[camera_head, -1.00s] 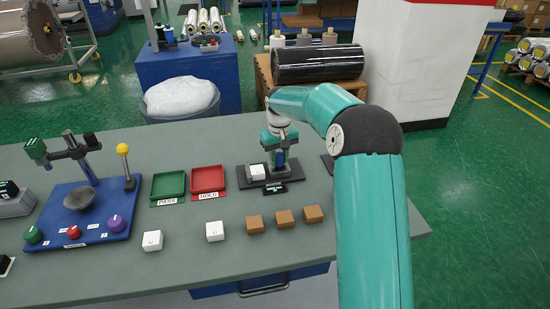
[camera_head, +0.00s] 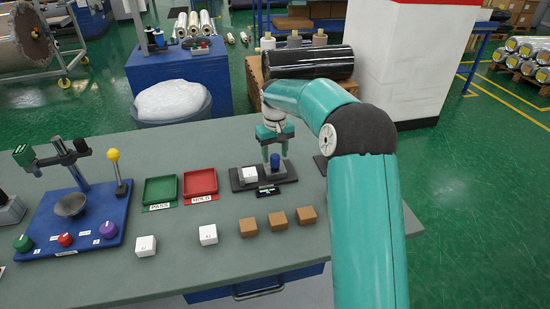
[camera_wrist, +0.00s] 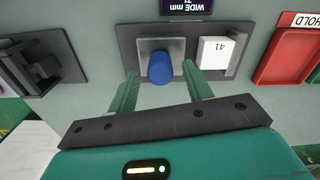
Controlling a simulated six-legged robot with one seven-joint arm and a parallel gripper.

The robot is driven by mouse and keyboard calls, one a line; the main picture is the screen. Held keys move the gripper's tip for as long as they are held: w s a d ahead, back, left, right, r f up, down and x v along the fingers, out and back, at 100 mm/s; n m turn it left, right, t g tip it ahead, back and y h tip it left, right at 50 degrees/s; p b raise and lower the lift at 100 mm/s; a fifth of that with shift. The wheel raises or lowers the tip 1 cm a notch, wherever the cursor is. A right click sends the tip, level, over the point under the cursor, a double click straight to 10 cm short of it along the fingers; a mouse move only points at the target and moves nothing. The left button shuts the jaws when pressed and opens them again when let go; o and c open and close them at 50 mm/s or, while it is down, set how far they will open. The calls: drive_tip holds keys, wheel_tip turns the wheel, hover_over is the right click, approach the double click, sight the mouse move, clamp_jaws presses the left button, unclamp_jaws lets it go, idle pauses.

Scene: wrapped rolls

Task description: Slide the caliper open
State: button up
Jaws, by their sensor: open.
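The caliper (camera_head: 239,184) is a dark base plate on the grey-green bench, with a blue knob (camera_head: 275,160) and a white block (camera_head: 250,174) on it. In the wrist view the blue knob (camera_wrist: 160,68) stands on a grey metal slide (camera_wrist: 173,46). The white block (camera_wrist: 213,52), marked 41, sits to its right, with a gap between. My gripper (camera_head: 275,154) is over the knob. In the wrist view my gripper (camera_wrist: 160,70) is open and empty, one finger on each side of the knob, apparently not touching it.
A display reading WIDE mm (camera_wrist: 187,6) lies by the caliper. Green (camera_head: 161,190) and red (camera_head: 200,184) trays are at its left. Brown blocks (camera_head: 277,221) and white blocks (camera_head: 208,235) line the bench front. A blue stand (camera_head: 80,225) is far left.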

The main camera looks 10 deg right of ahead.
wheel_tip(320, 180, up, 11)
drive_tip(key=shift+r, duration=0.15)
drive_tip(key=s+a+r+t, duration=0.1)
drive_tip(key=s+r, duration=0.4)
drive_tip(key=s, duration=0.4)
drive_tip(key=s+a+r+t, duration=0.2)
drive_tip(key=s+r, duration=0.2)
drive_tip(key=s, duration=0.4)
drive_tip(key=s+f+m+t, duration=0.1)
drive_tip(key=s+f, duration=0.2)
drive_tip(key=s, duration=0.7)
drive_tip(key=s+f+m+t, duration=0.1)
drive_tip(key=s+f, duration=0.2)
drive_tip(key=s, duration=0.8)
drive_tip(key=shift+d+t, duration=0.2)
drive_tip(key=shift+t, duration=0.1)
